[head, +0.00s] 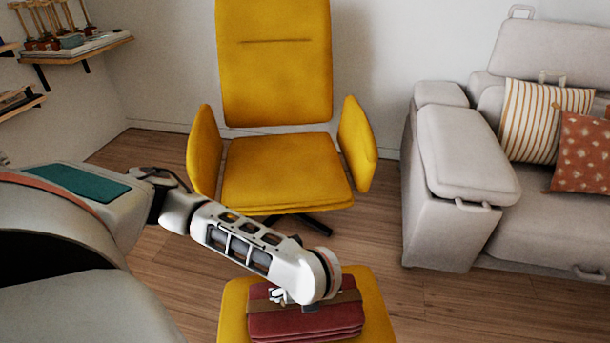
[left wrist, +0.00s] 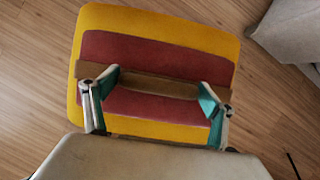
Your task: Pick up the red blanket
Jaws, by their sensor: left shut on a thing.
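The red blanket (head: 300,325) lies folded flat on the yellow footstool (head: 378,322), with a brown band around its middle. In the left wrist view the blanket (left wrist: 150,50) spans most of the stool top. My left gripper (left wrist: 158,88) is over the band, one finger towards each end of it, and is shut on the blanket. In the head view the left gripper (head: 285,297) is at the blanket's top, partly hidden by my wrist. I cannot see a gap between the blanket and the stool. My right gripper is not in view.
A yellow armchair (head: 282,170) stands behind the footstool. A grey sofa (head: 445,220) with a striped cushion (head: 540,118) and a rust cushion (head: 585,150) is at the right. Wall shelves (head: 75,53) are at the upper left. Wooden floor (head: 380,245) is clear between stool and sofa.

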